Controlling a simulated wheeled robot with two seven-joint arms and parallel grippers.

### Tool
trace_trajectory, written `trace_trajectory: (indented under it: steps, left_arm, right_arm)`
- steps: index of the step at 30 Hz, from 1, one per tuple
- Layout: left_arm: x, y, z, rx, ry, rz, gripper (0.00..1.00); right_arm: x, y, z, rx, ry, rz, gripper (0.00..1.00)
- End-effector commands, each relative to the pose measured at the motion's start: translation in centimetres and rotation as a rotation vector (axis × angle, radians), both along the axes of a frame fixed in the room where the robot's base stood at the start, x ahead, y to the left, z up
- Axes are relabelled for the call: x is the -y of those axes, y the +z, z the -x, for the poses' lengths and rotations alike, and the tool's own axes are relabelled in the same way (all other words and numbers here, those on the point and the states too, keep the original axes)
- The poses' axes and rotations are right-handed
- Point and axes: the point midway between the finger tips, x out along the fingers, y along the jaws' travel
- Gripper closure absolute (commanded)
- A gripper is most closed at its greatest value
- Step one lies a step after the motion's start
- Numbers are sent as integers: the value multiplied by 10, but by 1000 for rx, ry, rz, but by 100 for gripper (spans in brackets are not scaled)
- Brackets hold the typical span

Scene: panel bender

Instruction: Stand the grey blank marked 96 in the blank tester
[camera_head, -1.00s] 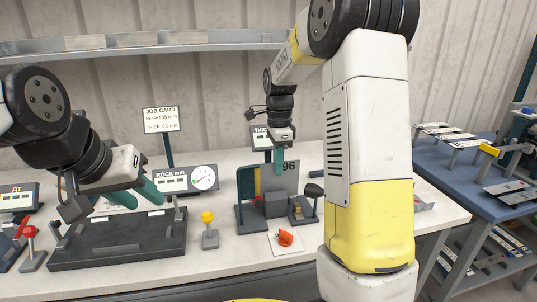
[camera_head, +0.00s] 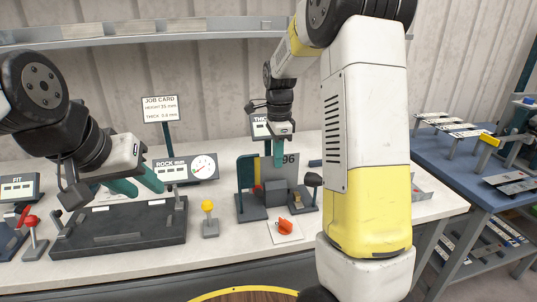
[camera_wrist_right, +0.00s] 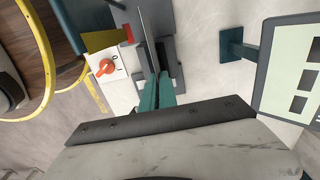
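The grey blank marked 96 (camera_head: 291,174) stands upright at the blank tester (camera_head: 252,214), behind its dark block. Its lower edge is hidden, so I cannot tell whether it touches the base. My right gripper (camera_head: 279,154) is shut on the blank's upper part. In the right wrist view the blank (camera_wrist_right: 147,35) shows edge-on as a thin plate between the teal fingers of the right gripper (camera_wrist_right: 157,92). My left gripper (camera_head: 137,186) is open and empty above the dark rocker fixture (camera_head: 120,232) at the left.
A red rotary switch (camera_head: 285,227) on a white plate lies in front of the tester. A yellow-knobbed post (camera_head: 209,220) stands to its left. A dial gauge (camera_head: 203,167) and the job card (camera_head: 160,109) are behind. A blue table (camera_head: 440,165) with blanks is at the right.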

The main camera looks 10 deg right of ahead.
Motion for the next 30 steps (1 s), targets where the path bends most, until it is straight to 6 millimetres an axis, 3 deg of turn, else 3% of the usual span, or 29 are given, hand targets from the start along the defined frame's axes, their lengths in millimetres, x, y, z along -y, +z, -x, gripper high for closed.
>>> trace_trajectory:
  steps: [30]
  left_arm:
    - [0, 0, 0, 0, 0, 0, 64]
  right_arm:
    - [0, -21, 0, -1, 0, 0, 100]
